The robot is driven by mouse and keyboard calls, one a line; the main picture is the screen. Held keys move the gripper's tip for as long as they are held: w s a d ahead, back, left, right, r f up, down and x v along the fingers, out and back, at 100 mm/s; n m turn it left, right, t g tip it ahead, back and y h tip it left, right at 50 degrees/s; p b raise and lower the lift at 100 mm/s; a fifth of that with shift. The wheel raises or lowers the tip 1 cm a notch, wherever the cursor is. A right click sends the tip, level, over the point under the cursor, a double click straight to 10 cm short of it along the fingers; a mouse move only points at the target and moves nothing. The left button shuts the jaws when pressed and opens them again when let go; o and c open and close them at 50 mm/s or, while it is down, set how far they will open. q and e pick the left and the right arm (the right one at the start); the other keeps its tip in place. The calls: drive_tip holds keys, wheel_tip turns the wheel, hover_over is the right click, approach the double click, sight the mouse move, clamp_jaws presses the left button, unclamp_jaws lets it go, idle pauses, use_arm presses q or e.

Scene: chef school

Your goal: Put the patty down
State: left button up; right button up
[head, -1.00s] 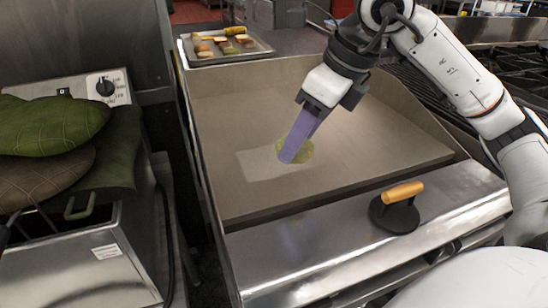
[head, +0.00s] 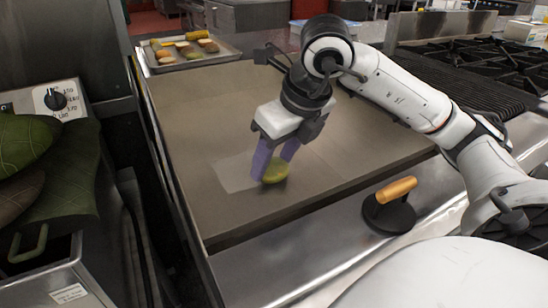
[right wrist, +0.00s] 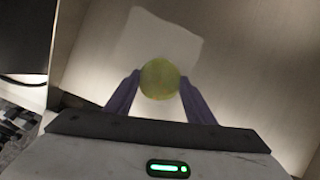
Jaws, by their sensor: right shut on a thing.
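The patty (head: 275,173) is a round, yellow-green disc. My right gripper (head: 272,172) is shut on it, with a purple finger on each side, low over the griddle (head: 215,120). I cannot tell whether the patty touches the surface. In the right wrist view the patty (right wrist: 160,79) sits between the fingertips of my right gripper (right wrist: 160,84), over a pale square (right wrist: 165,35) on the griddle. The pale square also shows in the head view (head: 232,174). My left gripper is not in view.
A press with a wooden handle (head: 397,189) stands on the steel ledge in front of the griddle. A tray (head: 165,66) of food lies beyond its far left corner. Green mitts (head: 70,165) lie on the appliance at left. The griddle is otherwise clear.

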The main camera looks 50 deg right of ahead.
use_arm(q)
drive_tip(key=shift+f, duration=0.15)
use_arm(e)
drive_tip(key=shift+f, duration=0.4)
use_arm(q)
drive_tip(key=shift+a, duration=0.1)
use_arm(e)
drive_tip(key=shift+f, duration=0.15)
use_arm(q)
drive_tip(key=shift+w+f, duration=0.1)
use_arm(e)
drive_tip(key=o, duration=1.2)
drive_tip(key=shift+r, duration=0.5)
use_arm(q)
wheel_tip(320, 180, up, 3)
drive_tip(key=p, duration=0.3)
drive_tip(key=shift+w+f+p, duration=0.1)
drive_tip(key=shift+p, duration=0.2)
use_arm(e)
drive_tip(key=v, duration=1.1)
drive_tip(key=shift+s+r, duration=0.1)
drive_tip(key=shift+s, duration=0.15)
